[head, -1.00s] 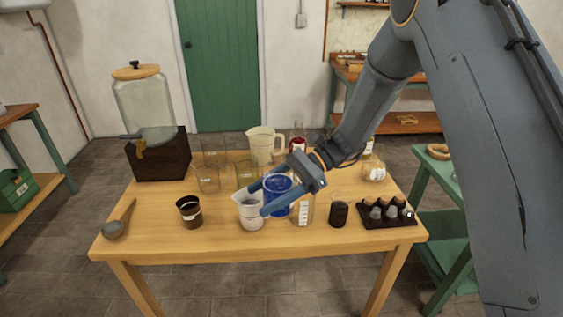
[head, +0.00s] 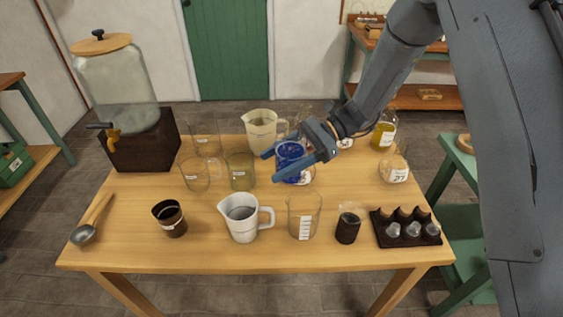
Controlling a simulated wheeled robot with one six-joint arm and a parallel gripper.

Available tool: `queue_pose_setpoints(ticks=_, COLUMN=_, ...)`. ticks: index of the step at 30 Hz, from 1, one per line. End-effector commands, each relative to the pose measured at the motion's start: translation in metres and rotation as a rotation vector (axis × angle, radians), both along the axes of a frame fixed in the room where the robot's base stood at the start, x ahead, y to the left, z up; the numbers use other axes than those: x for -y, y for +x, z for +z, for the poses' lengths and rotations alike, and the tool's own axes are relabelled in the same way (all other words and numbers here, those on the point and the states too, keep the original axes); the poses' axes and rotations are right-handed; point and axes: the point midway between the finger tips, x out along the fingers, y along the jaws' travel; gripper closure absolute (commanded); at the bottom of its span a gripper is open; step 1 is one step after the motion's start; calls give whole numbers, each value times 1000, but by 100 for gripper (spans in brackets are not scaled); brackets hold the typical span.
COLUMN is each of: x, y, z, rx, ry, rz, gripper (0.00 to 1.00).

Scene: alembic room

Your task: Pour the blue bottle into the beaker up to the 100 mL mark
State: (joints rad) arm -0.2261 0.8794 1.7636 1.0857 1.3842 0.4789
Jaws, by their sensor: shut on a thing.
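My gripper (head: 272,167) is shut on the blue bottle (head: 292,158), with one finger on each side of it. The bottle is over the middle of the table, and I cannot tell whether its base touches the wood. A clear beaker (head: 304,217) with white graduation marks stands upright at the front of the table, nearer to me than the bottle and apart from it. It looks empty; its mark numbers are too small to read.
A white jug (head: 243,220) stands left of the beaker, and a dark jar (head: 348,226) and a vial rack (head: 408,230) stand right. Glass beakers (head: 240,170) and a cream jug (head: 262,131) are behind. A dispenser (head: 125,90) is back left.

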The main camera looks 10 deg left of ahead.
Motion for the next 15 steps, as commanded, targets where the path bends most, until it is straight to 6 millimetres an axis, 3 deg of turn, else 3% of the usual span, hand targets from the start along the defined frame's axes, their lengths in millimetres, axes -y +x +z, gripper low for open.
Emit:
queue_pose_setpoints(ticks=9, x=-1, y=-1, z=-30, rx=-1, ry=1, rz=3, gripper=98)
queue_pose_setpoints(ticks=15, x=-1, y=0, z=-35, rx=30, ry=20, rz=2, gripper=98)
